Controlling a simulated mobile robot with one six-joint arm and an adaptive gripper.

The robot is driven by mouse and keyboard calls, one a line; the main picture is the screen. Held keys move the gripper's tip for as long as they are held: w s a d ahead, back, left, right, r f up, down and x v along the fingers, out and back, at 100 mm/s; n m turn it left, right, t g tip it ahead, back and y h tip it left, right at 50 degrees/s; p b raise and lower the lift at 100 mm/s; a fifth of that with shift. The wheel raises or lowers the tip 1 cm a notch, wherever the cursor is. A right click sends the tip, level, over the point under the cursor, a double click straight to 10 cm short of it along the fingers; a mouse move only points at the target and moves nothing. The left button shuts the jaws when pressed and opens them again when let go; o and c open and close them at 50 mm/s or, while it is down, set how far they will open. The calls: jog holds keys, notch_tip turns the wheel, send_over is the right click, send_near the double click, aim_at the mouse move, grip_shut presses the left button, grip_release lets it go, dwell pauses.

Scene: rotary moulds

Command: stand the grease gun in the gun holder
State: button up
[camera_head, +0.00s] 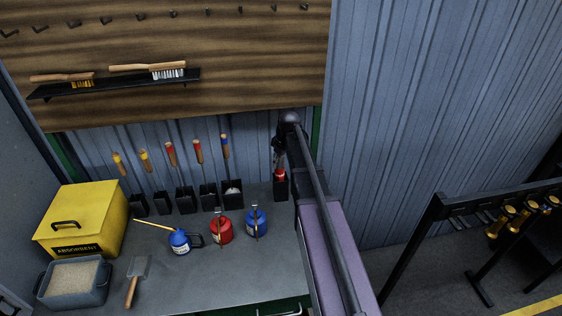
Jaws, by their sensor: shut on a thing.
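The grease gun (280,174) shows as a small red part with a grey upper piece, at the mouth of a narrow black upright holder (281,190) at the back right of the bench. The gun looks about upright, with its lower part hidden. I cannot tell how deep it sits or whether it touches the bottom. My gripper (279,153) is dark, just above the red part, and shut on the upper part of the grease gun. My arm comes in from the lower right and hides part of the gripper; the fingertips are hard to make out.
A yellow absorbent box (83,218) and grey tub (73,283) are at left. A brush shelf (115,86) hangs above.

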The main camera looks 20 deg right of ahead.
jog(key=shift+f, duration=0.25)
jog(key=o, duration=1.2)
jog(key=shift+r, duration=0.2)
